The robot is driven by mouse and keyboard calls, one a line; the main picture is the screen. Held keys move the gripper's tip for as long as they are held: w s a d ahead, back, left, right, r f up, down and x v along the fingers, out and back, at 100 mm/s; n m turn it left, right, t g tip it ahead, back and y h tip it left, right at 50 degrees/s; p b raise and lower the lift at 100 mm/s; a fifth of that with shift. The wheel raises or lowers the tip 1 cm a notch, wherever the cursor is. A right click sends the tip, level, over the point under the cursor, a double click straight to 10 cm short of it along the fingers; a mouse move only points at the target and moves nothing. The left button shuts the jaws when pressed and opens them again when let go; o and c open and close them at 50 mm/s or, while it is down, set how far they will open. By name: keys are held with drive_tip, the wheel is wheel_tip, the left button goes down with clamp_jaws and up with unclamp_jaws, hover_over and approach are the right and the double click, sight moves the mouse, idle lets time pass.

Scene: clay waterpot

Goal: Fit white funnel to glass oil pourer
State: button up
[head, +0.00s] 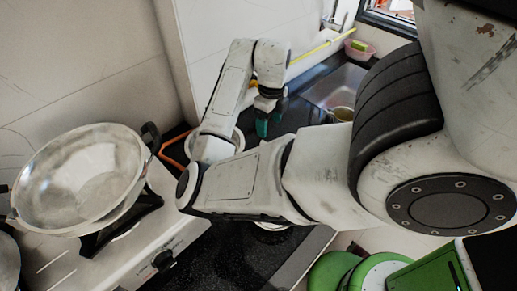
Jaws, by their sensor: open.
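My gripper (269,121), with teal fingertips, hangs pointing down over the dark counter between the wall and the sink. Its fingers look apart, and I see nothing between them. Neither the white funnel nor the glass oil pourer can be made out for certain. A pale round rim (239,139) shows partly behind my arm, just left of the gripper. Another pale edge (270,237) shows below my forearm. My arm hides most of both, so I cannot tell what they are.
A sink (335,86) with a pot (342,113) is at the back right. A pink bowl (359,50) stands behind it. The front dark counter (225,255) looks mostly clear.

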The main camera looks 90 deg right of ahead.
drive_tip(key=f, duration=0.4)
drive_tip(key=shift+s+d+f, duration=0.15)
drive_tip(key=shift+s+f, duration=0.05)
drive_tip(key=shift+s, duration=0.05)
drive_tip(key=shift+w+f+p, duration=0.2)
drive_tip(key=shift+f+p, duration=0.2)
drive_tip(key=shift+f, duration=0.5)
drive_tip(key=f, duration=0.2)
drive_tip(key=f+p, duration=0.1)
drive_tip(key=shift+a+f, duration=0.3)
drive_tip(key=shift+s+d+f, duration=0.1)
drive_tip(key=shift+s+f, duration=0.1)
drive_tip(key=shift+f, duration=0.3)
drive_tip(key=c, duration=1.1)
